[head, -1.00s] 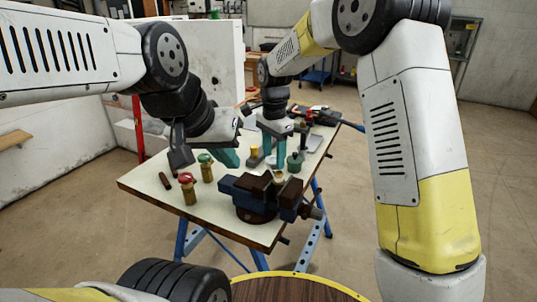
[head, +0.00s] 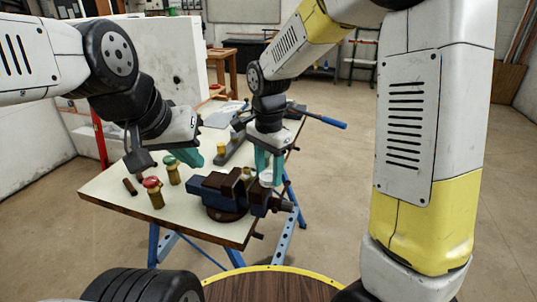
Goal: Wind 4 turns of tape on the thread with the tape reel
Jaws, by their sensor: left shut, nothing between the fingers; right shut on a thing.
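The blue vise (head: 211,187) with brown jaws stands at the near right corner of the workbench. My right gripper (head: 268,177) has its teal fingers at the vise's right end, shut on a small whitish thing that looks like the tape reel (head: 266,179). The fingers partly hide it. The thread cannot be made out clearly; the fingers and vise crowd that spot, and I cannot tell whether the reel touches it or any tape is on it. My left gripper (head: 188,160) is shut and empty above the bench, left of the vise.
A red-topped brass valve (head: 153,193), a green-topped one (head: 172,171) and a brown cylinder (head: 130,187) stand or lie on the left of the bench (head: 190,222). A yellow piece (head: 222,148) and a blue-handled tool (head: 322,120) are farther back. Open floor lies right.

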